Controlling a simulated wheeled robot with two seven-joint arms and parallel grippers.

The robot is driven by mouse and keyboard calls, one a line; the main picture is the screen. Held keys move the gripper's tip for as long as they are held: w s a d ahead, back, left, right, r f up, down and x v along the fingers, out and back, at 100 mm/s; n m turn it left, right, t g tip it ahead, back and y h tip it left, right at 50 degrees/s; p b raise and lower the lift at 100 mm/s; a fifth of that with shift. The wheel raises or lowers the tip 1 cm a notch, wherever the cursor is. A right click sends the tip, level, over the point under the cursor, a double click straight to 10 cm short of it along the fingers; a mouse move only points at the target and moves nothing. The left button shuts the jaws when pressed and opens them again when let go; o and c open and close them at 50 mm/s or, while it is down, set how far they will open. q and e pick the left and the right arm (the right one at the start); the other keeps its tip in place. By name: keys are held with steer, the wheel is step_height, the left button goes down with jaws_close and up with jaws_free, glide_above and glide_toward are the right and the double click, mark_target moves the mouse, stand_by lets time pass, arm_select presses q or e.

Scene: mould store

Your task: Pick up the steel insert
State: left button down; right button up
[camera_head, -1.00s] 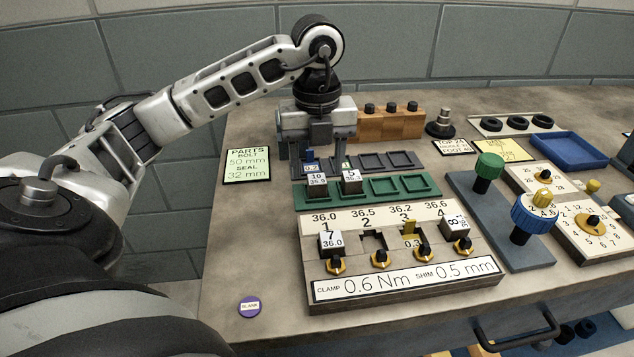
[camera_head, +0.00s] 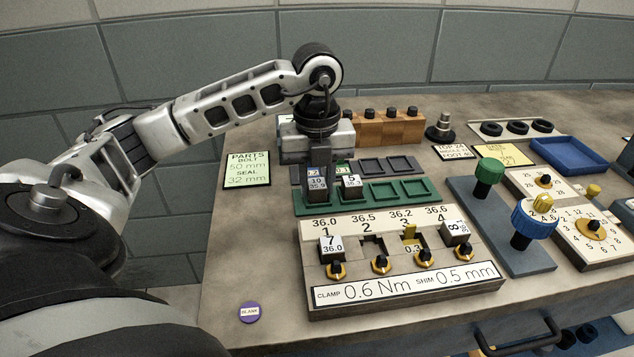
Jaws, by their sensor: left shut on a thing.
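A steel insert marked 10 and 35.9 (camera_head: 317,185) sits at the left end of the green tray (camera_head: 352,201). My left gripper (camera_head: 319,178) points down over it and is shut on it. The fingers hide part of the insert, and I cannot tell any gap between it and the tray. A second steel insert marked 5 (camera_head: 352,187) stands in the slot to its right. Steel insert 7 (camera_head: 331,248) and tilted steel insert 8 (camera_head: 456,232) sit in the numbered fixture (camera_head: 395,285) in front. My right gripper is not in view.
A dark tray (camera_head: 428,163) lies behind the green one, with a wooden block (camera_head: 385,130) behind it. A green knob (camera_head: 489,171) and a blue knob (camera_head: 533,219) stand on the right. The bench is clear at front left, apart from a purple disc (camera_head: 249,312).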

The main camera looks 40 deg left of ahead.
mark_target(318, 182)
arm_select(q)
step_height(318, 182, up, 3)
steer(key=shift+w, duration=0.1)
steer(key=s+d+r+p, duration=0.3)
steer(key=s+d+r, duration=0.3)
steer(key=d+r, duration=0.4)
steer(key=d, duration=0.2)
steer(key=shift+s+d, duration=0.15)
steer(key=shift+d, duration=0.2)
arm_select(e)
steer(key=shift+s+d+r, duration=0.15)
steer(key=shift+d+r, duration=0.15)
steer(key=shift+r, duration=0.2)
arm_select(q)
steer(key=shift+f, duration=0.1)
